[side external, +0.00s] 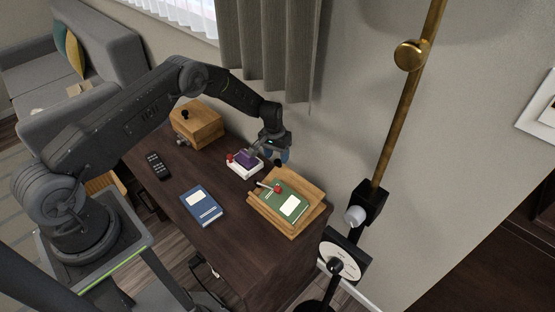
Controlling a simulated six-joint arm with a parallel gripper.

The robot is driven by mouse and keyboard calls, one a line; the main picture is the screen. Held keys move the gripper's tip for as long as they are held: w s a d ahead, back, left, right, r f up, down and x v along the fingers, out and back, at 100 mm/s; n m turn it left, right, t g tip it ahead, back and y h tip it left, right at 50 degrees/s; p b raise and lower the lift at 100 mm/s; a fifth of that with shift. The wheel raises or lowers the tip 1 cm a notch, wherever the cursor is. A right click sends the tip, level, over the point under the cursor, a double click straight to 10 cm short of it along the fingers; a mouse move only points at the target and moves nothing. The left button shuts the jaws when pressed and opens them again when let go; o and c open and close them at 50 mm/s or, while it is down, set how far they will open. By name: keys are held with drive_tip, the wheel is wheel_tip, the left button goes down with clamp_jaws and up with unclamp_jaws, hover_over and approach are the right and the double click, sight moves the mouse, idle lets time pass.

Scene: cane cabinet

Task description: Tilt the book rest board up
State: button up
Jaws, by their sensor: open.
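The book rest (313,213) is a light wooden board on a wooden base near the right end of the dark cabinet top. It looks flat or only slightly tilted; I cannot tell which. A green book (291,207) with a white label lies on it. A small red knob with a thin rod (277,189) shows at the book's upper left. My gripper (277,160) is open and appears empty, above and behind the book rest, close to the wall side. Its fingertips are small and partly hidden, and I cannot see any contact with the board.
A white and purple device (243,168) with a red knob sits left of the book rest. A blue book (201,206), a black remote (158,165) and a wooden box (198,126) are on the cabinet (238,218). A brass lamp pole (398,130) stands at right; a curtain (269,45) hangs behind.

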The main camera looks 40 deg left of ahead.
drive_tip(key=shift+d+f, duration=0.1)
drive_tip(key=shift+f, duration=1.1)
drive_tip(key=shift+c, duration=0.4)
clamp_jaws()
